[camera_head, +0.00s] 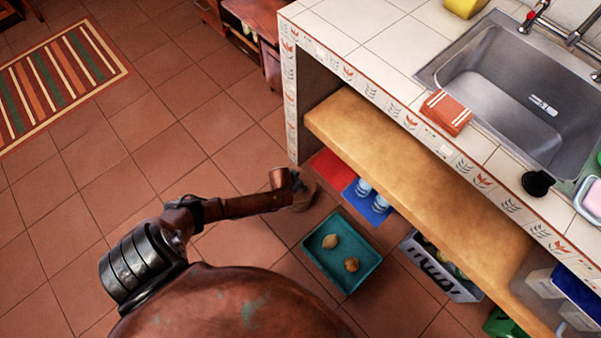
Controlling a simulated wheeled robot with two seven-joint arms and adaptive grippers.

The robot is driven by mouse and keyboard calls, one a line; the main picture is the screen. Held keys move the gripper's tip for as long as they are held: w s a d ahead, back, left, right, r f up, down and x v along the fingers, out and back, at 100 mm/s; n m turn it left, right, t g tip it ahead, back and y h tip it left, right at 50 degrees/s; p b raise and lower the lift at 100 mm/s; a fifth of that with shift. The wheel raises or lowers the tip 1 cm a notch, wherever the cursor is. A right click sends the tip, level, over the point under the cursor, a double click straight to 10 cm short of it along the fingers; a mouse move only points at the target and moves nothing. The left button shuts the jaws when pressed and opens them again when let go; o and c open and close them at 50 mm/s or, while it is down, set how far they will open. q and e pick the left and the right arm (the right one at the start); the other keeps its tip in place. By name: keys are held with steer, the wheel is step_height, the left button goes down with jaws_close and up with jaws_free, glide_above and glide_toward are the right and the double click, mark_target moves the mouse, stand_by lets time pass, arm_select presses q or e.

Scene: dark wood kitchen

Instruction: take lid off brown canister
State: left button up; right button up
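I cannot make out a brown canister or a lid in this head view. My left arm reaches in from the lower left over the floor. The end of that arm, where my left gripper (304,190) is, hangs beside the near corner of the tiled counter. Its fingers are dark, small and partly hidden by the wrist, so I cannot tell whether they are open or hold anything. My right gripper is not in view.
The tiled counter (385,95) holds a steel sink (500,85) and an orange towel (446,112). Below are a wooden shelf (400,170), a teal tray (345,275) with two brown lumps, and a crate (430,270). Open floor lies left, with a striped rug (60,80).

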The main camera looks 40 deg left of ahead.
arm_select(q)
steer(key=c, duration=1)
steer(key=shift+r, duration=0.1)
steer(key=shift+c, duration=0.2)
